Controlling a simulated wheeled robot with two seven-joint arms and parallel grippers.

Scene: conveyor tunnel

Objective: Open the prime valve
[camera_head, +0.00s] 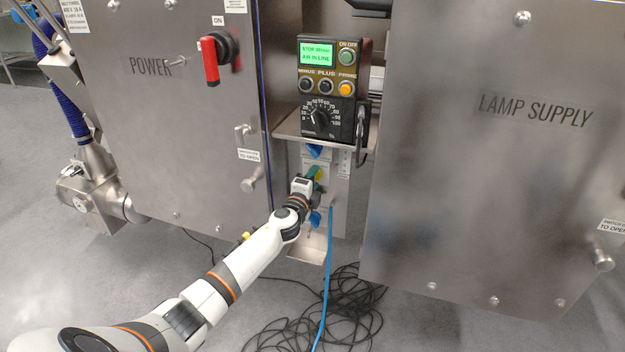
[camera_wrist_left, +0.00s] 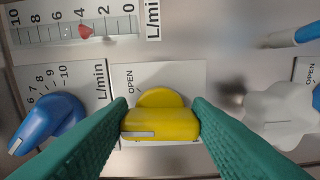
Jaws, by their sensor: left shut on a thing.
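A yellow valve knob (camera_wrist_left: 160,123) sits on a pale label plate (camera_wrist_left: 190,78) with "OPEN" printed at its left. The knob's bar lies level across the view, with a white mark on its left part. My left gripper (camera_wrist_left: 160,124) is shut on the knob, with one green finger at each end of the bar. In the head view my left gripper (camera_head: 316,176) reaches the small valve panel (camera_head: 340,205) below the control box, and its wrist hides much of the panel. My right gripper is not in view.
A blue knob (camera_wrist_left: 48,118) with a scale is on the left and a white knob (camera_wrist_left: 283,115) on the right, both close to the fingers. The control box (camera_head: 333,90) is above the panel. A blue hose (camera_head: 328,270) and black cables (camera_head: 320,320) are below.

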